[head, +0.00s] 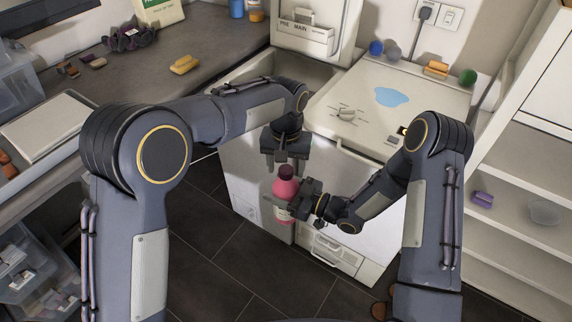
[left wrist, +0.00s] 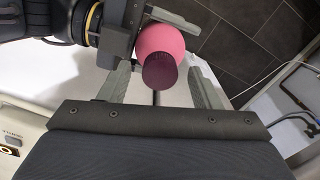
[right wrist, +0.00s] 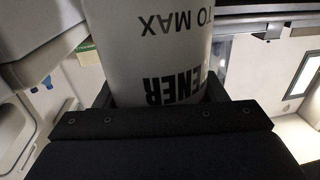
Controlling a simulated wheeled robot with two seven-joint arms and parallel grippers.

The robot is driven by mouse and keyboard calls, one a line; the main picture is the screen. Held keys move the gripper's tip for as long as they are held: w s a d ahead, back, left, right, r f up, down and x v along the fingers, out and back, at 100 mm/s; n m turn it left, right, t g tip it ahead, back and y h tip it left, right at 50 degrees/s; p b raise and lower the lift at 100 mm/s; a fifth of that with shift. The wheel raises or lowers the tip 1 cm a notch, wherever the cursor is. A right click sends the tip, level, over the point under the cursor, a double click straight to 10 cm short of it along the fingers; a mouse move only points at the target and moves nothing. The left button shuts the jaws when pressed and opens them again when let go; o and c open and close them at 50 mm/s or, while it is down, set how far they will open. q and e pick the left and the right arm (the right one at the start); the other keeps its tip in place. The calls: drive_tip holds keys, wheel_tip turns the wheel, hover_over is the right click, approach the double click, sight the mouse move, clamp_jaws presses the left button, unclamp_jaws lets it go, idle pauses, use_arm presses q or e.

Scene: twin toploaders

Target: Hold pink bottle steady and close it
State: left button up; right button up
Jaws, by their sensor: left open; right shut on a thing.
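The pink bottle (head: 285,190) with a dark maroon cap (head: 286,172) is held upright in the air in front of the washers. My right gripper (head: 297,205) is shut on the bottle's body from the right. Its pale label (right wrist: 160,50) fills the right wrist view. My left gripper (head: 284,165) is open and points down just above the cap. In the left wrist view the cap (left wrist: 160,72) shows between the open fingers, with the pink shoulder (left wrist: 160,42) behind it. I cannot tell whether the fingers touch the cap, or how tightly the cap sits.
Two white top-loading washers stand behind the bottle; the left one has its lid (head: 305,30) up. The right one's closed top (head: 385,90) bears a blue puddle (head: 393,97). A counter (head: 215,50) lies left, shelves (head: 520,190) right.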

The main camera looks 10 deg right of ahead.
use_arm(q)
drive_tip(key=shift+r, duration=0.15)
wheel_tip(320, 180, up, 12)
idle(0.3)
drive_tip(key=shift+a, duration=0.1)
idle(0.4)
